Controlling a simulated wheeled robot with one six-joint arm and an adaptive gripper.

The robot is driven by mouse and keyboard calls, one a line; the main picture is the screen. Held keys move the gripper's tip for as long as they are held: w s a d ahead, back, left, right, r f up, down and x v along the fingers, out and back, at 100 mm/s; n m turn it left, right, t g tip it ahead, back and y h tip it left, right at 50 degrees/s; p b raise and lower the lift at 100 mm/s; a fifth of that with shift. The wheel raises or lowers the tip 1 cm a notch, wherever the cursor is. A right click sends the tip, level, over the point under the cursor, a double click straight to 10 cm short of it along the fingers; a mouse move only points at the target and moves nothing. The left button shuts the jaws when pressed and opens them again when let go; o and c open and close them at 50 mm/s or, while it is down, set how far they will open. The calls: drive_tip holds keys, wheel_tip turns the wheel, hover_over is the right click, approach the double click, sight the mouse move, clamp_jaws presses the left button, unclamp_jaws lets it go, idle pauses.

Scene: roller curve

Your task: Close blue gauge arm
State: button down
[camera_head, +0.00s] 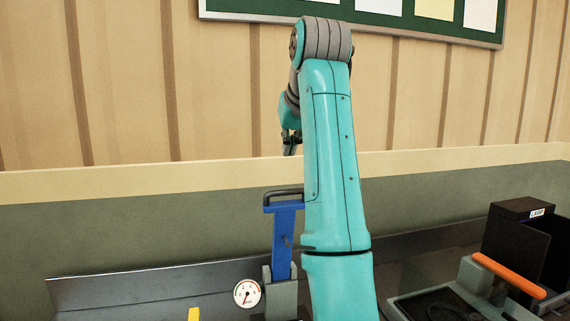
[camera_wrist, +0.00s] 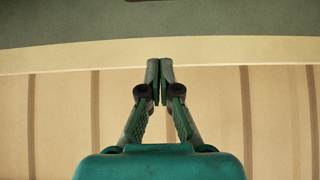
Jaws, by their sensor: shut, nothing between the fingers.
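The blue gauge arm (camera_head: 284,238) stands nearly upright in the head view, left of my arm. It has a dark bar handle (camera_head: 283,194) at its top and a grey bracket (camera_head: 281,294) at its foot. A round white dial gauge (camera_head: 247,293) is beside the bracket. My gripper (camera_head: 290,148) is above the handle in the picture, apart from it, partly hidden by my arm. In the wrist view my gripper (camera_wrist: 160,84) is shut and empty, with only wall in front of it.
At the right is a grey device with an orange handle (camera_head: 509,275), beside a dark labelled box (camera_head: 517,246). A yellow piece (camera_head: 194,314) shows at the bottom edge. A metal ledge (camera_head: 150,285) runs along the back. A green notice board (camera_head: 280,8) hangs on the wall.

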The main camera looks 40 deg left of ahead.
drive_tip(key=x, duration=1)
drive_tip(key=shift+s+d+f, duration=0.3)
drive_tip(key=shift+s+d, duration=0.4)
drive_tip(key=shift+d, duration=0.05)
drive_tip(key=shift+s+d+f, duration=0.3)
drive_tip(key=shift+s+d, duration=0.4)
drive_tip(key=shift+d, duration=0.05)
